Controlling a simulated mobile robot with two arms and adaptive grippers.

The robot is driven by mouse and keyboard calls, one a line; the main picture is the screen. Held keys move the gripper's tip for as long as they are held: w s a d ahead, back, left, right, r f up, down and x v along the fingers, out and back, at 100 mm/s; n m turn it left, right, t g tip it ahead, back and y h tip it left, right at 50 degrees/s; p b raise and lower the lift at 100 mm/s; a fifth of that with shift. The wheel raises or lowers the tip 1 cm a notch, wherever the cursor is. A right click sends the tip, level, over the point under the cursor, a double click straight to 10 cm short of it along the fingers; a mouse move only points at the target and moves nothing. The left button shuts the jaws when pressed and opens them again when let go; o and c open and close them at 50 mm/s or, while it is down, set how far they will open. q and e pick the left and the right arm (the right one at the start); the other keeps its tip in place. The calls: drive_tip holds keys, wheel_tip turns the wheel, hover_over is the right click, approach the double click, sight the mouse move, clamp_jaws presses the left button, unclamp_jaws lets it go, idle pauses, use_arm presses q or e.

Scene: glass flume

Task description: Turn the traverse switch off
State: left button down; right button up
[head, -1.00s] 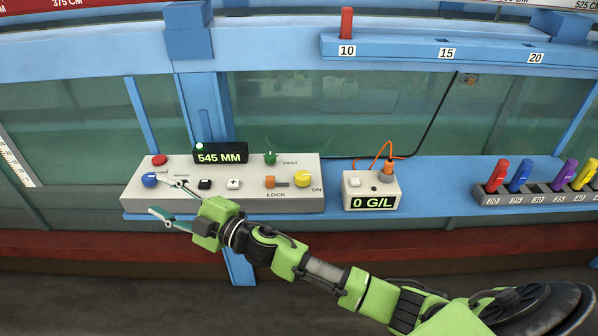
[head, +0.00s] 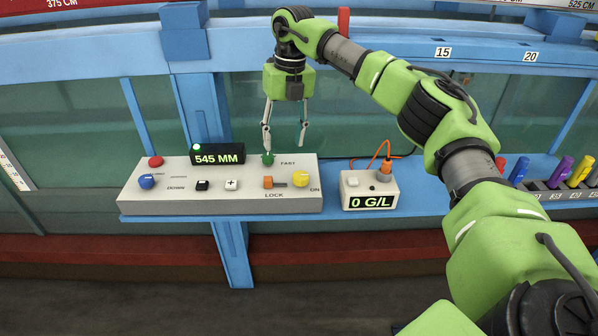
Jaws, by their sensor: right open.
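The grey control panel (head: 230,207) lies on the blue shelf. Its yellow knob (head: 301,178) has the word ON at its right. The word traverse is not readable on the panel. My right gripper (head: 285,148) points down over the panel's back edge, open and empty. Its left fingertip appears at the green knob; I cannot tell if they touch. My left gripper is not in view.
The panel also bears a blue knob (head: 147,181), a red button (head: 155,162) and a display (head: 217,157) reading 545 MM. A small box (head: 370,201) reading 0 G/L, with an orange cable, stands to the right. A rack (head: 561,197) of coloured items is farther right.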

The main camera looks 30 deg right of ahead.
sight(301, 175)
drive_tip(key=s+d+r+m+h, duration=0.1)
drive_tip(key=s+d+r, duration=0.1)
drive_tip(key=d, duration=0.2)
drive_tip(key=shift+g, duration=0.3)
drive_tip(key=f+p, duration=0.1)
drive_tip(key=f, duration=0.3)
drive_tip(key=f+p, duration=0.1)
drive_tip(key=f, duration=0.8)
drive_tip(key=shift+w+a+f+p, duration=0.1)
drive_tip(key=shift+w+f+p, duration=0.2)
drive_tip(key=shift+p, duration=0.1)
drive_tip(key=c, duration=1.1)
